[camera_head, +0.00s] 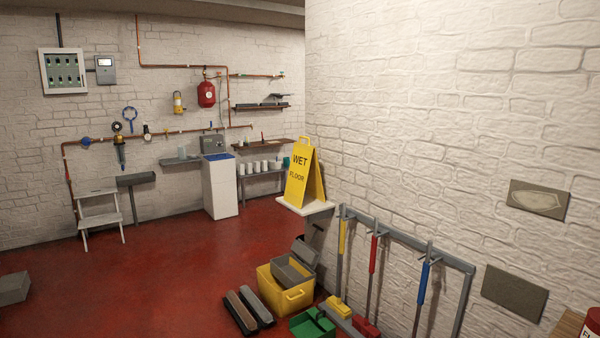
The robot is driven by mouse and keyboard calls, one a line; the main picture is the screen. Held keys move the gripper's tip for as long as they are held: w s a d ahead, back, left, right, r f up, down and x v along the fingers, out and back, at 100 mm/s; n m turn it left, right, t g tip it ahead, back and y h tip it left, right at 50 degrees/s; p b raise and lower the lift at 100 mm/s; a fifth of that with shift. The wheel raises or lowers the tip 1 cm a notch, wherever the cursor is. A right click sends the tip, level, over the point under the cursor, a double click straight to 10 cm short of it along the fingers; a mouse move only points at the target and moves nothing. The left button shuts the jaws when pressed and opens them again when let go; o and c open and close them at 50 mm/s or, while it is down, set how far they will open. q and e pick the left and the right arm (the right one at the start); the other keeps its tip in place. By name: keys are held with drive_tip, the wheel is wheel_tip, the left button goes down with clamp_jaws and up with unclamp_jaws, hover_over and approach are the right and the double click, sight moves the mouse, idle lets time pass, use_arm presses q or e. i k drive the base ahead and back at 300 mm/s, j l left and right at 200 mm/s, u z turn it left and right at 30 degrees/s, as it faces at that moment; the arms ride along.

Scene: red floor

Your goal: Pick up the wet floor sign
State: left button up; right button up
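The yellow wet floor sign (299,184) stands upright, folded in an A shape, with a handle at its top. It reads "WET FLOOR". It rests on a small white shelf (306,208) against the right brick wall, near the middle of the view. Neither of my grippers shows in the head view.
Below the shelf, a yellow bucket (272,292) and a green bin (310,325) stand on the red floor. A rack (405,240) with several long-handled tools lines the right wall. A white step stool (84,220) is at the left. The floor in the left middle is clear.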

sight(304, 171)
drive_tip(key=i+j+u, duration=0.35)
drive_tip(key=i+u, duration=0.3)
drive_tip(key=i, duration=0.15)
drive_tip(key=i+u, duration=0.5)
drive_tip(key=i, duration=2.1)
drive_tip(key=i+z, duration=0.1)
drive_tip(key=i, duration=1.05)
drive_tip(key=i+j+z, duration=0.1)
drive_tip(key=i, duration=1.05)
drive_tip(key=i+z, duration=0.3)
drive_tip(key=i, duration=0.2)
drive_tip(key=i+j+z, duration=0.1)
drive_tip(key=i+z, duration=0.2)
drive_tip(key=i, duration=0.2)
drive_tip(key=i+j+z, duration=0.3)
drive_tip(key=i, duration=0.15)
drive_tip(key=i+l+z, duration=0.25)
drive_tip(key=z, duration=0.25)
drive_tip(key=i+l+z, duration=0.1)
drive_tip(key=i+z, duration=0.55)
drive_tip(key=z, duration=0.3)
drive_tip(key=i+j+z, duration=0.1)
drive_tip(key=i+z, duration=0.2)
drive_tip(key=z, duration=0.2)
drive_tip(key=i+j+z, duration=0.25)
drive_tip(key=z, duration=0.25)
